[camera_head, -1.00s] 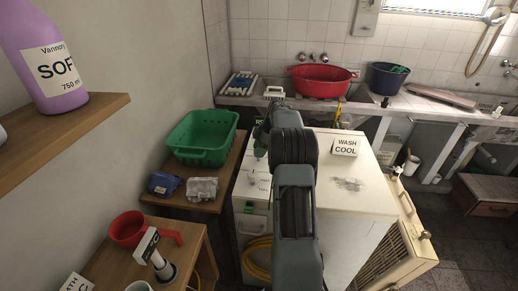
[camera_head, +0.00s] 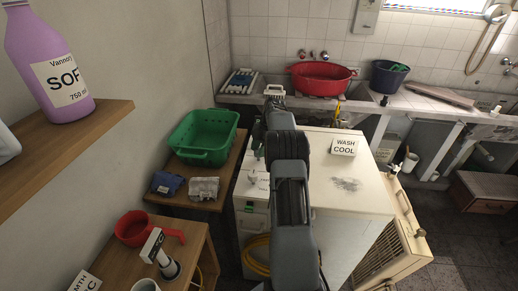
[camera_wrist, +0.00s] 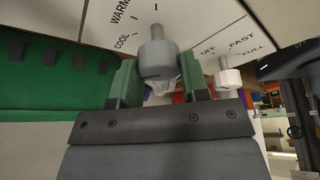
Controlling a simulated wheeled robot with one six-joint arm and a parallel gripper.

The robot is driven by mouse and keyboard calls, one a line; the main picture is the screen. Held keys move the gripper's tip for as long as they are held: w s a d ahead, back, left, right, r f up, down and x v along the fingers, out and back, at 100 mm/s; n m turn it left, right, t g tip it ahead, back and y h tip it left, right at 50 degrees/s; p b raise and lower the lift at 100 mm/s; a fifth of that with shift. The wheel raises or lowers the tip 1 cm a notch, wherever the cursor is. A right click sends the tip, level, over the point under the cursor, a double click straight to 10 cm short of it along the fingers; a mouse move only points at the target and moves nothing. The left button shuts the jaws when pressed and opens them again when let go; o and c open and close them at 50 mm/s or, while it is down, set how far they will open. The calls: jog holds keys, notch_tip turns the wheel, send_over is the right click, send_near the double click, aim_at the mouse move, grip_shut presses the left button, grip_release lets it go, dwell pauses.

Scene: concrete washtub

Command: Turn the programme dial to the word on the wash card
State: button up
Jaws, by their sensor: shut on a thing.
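The wash card (camera_head: 344,146) stands on top of the cream washing machine (camera_head: 365,205) and reads "WASH COOL". In the wrist view the grey programme dial (camera_wrist: 157,52) sits on a pale panel, with the words COOL and WARM printed to its upper left. My gripper (camera_wrist: 158,80) is shut on this dial, one green-padded finger on each side. I cannot tell for certain which word the dial points to.
A second, smaller knob (camera_wrist: 229,75) marked OFF, FAST and FULL is close to the right finger. A green basket (camera_head: 203,138) stands left of the machine. A red basin (camera_head: 321,78) and a dark bucket (camera_head: 390,77) are on the sink ledge behind.

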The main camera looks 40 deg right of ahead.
dwell(0.3)
jog(key=o, duration=0.9)
jog(key=p+v, duration=0.7)
jog(key=v, duration=0.6)
jog(key=shift+r, duration=0.3)
jog(key=shift+d, duration=0.1)
